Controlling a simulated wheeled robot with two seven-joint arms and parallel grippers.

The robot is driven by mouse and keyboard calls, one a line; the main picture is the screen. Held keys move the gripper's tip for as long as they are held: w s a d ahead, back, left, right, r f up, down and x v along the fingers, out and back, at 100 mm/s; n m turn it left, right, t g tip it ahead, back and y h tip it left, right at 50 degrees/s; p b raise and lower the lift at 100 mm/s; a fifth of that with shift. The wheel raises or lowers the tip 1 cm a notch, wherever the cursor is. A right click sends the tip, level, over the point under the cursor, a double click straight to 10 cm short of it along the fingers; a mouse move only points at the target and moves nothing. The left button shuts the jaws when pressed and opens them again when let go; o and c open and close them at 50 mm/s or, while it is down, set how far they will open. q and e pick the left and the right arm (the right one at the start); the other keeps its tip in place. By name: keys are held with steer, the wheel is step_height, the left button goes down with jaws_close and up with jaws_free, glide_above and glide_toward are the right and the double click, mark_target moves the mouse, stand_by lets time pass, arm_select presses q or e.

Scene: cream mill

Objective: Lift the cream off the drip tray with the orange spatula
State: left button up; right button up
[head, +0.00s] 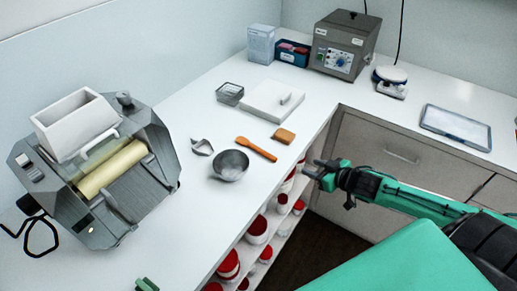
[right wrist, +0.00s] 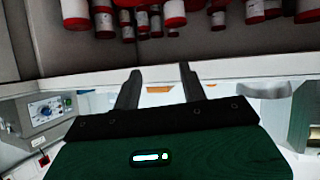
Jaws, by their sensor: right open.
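The orange spatula (head: 257,149) lies flat on the white counter between a steel bowl and a brown block. The grey mill (head: 95,165) stands at the left with a cream-coloured roller (head: 112,170). Its drip tray is not clearly distinguishable, and I cannot make out cream on it. My right gripper (head: 311,168) is open and empty, off the counter's front edge, right of the spatula and apart from it. Its two spread fingers also show in the right wrist view (right wrist: 158,88). A small green piece at the head view's bottom edge may belong to my left arm; no left fingers show.
Near the spatula are the steel bowl (head: 230,165), a metal scoop (head: 202,147), the brown block (head: 284,135) and a white slab (head: 273,100). A grey control box (head: 345,45) stands at the back. Red-and-white jars (head: 257,230) fill shelves below the counter edge.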

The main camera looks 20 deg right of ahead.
steer(key=s+a+r+n+y, duration=0.1)
steer(key=a+r+y, duration=0.1)
steer(key=a+r, duration=0.55)
steer(key=p, duration=0.1)
glide_toward(262, 151)
steer(key=shift+w+a+f+n+y, duration=0.1)
steer(key=shift+w+a+f, duration=0.1)
steer(key=shift+w, duration=0.25)
steer(key=shift+w+a+f+n+y, duration=0.1)
steer(key=shift+w+f, duration=0.1)
steer(key=shift+w, duration=0.2)
steer(key=shift+w+a+f+n+y, duration=0.1)
steer(key=shift+w+a+f, duration=0.1)
steer(key=shift+w, duration=0.25)
steer(key=shift+w+a+f+p, duration=0.1)
steer(key=shift+w+a+p, duration=0.1)
steer(key=shift+w+p, duration=0.35)
steer(key=p+x, duration=0.1)
steer(key=x, duration=0.2)
steer(key=shift+w, duration=0.1)
steer(key=shift+w+a+f, duration=0.15)
steer(key=shift+w+f, duration=0.2)
steer(key=shift+w, duration=0.05)
arm_select(q)
steer(key=r, duration=0.2)
steer(key=w+a+r, duration=0.1)
steer(key=shift+r, duration=0.1)
arm_select(e)
steer(key=shift+c, duration=0.4)
jaws_close()
